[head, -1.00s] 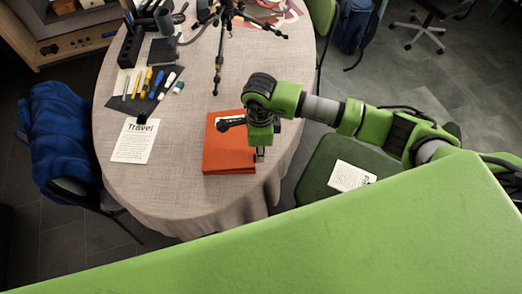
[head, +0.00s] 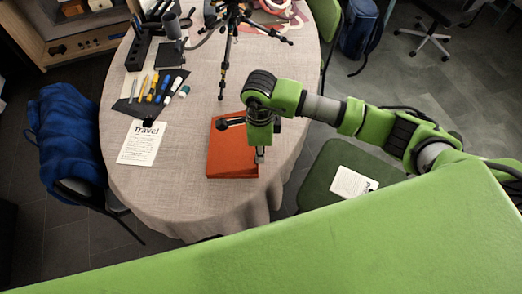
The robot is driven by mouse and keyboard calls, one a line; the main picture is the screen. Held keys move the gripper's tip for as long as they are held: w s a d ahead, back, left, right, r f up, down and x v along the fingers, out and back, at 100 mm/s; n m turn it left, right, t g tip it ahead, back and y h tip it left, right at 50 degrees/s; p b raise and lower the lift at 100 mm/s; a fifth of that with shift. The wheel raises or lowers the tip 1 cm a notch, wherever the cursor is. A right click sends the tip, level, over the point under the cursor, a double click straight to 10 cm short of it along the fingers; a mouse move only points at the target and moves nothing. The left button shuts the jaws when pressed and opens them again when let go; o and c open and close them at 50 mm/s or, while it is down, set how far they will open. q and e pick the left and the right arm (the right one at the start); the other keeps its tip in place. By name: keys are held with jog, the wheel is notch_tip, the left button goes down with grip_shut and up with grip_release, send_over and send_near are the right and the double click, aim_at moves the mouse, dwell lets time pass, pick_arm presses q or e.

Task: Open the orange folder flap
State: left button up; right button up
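The orange folder (head: 228,157) lies on the round table near its front right edge. My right gripper (head: 247,140) is over the folder's right side, its arm coming in from the right. One dark finger points left across the folder's upper part and the other points down by its right edge. The fingers are spread apart, with nothing seen between them. The gripper hides the folder's upper right part. I cannot tell whether it touches the folder or how the flap lies. My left gripper is out of view.
A tripod (head: 224,75) stands on the table behind the folder. A "Travel" sheet (head: 141,145) lies to the left, with several pens and markers (head: 153,88) behind it. A green chair (head: 325,165) and a blue-draped chair (head: 68,140) flank the table. Tablecloth before the folder is clear.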

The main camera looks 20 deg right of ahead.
jog(key=shift+w+a+r+p, duration=0.1)
jog(key=shift+a+r+p, duration=0.2)
jog(key=shift+r, duration=0.25)
jog(key=shift+w+a+r+p, duration=0.15)
jog(key=shift+a+r, duration=0.1)
jog(key=shift+r, duration=0.3)
jog(key=shift+s, duration=0.1)
jog(key=shift+a+r, duration=0.2)
jog(key=shift+r, duration=0.2)
jog(key=shift+w+a+r+p, duration=0.2)
jog(key=shift+a+r+p, duration=0.2)
jog(key=shift+a+r, duration=0.25)
jog(key=shift+r, duration=0.15)
jog(key=shift+w+a+r, duration=0.25)
jog(key=shift+a+r, duration=0.6)
jog(key=shift+r, duration=0.15)
jog(key=shift+a, duration=0.1)
